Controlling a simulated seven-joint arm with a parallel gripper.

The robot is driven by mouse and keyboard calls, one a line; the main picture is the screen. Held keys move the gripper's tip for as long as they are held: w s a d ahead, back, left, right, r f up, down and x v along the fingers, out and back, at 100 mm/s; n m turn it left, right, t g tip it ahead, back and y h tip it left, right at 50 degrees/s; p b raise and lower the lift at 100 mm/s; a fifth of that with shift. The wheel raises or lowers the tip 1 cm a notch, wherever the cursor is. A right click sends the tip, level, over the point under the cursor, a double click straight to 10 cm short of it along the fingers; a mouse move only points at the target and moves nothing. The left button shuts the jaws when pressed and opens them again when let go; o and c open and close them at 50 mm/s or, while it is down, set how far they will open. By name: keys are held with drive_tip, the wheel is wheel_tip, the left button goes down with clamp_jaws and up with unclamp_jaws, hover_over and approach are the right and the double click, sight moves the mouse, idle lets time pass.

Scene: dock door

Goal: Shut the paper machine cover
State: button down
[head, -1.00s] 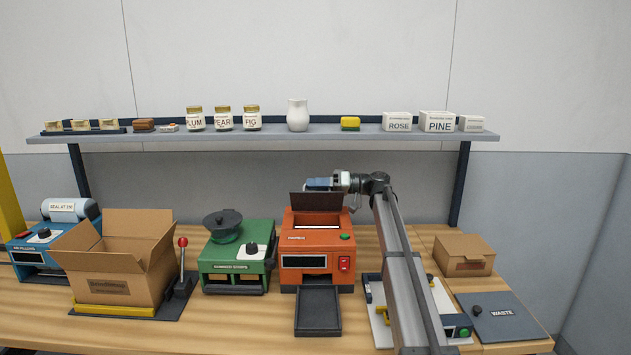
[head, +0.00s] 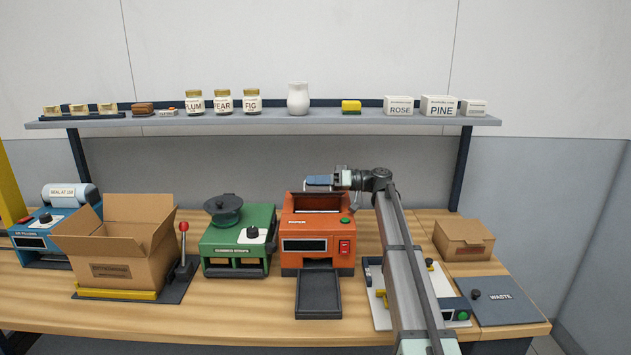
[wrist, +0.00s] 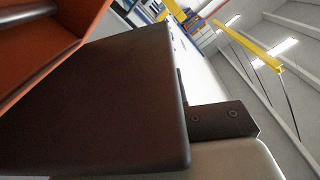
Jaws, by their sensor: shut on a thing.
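The paper machine (head: 317,230) is orange and stands in the middle of the bench, its top open. My gripper (head: 312,184) is above the machine's back edge.
A green machine (head: 240,240) stands left of the paper machine. My arm crosses the bench on the right, over a pale board (head: 380,308). A shelf (head: 350,118) with jars and boxes runs behind. A dark tray (head: 318,295) juts out in front.

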drive_tip(key=shift+d, duration=0.15)
drive_tip(key=c, duration=1.5)
unclamp_jaws()
drive_tip(key=o, duration=0.3)
drive_tip(key=d, duration=1.3)
drive_tip(key=shift+d, duration=0.35)
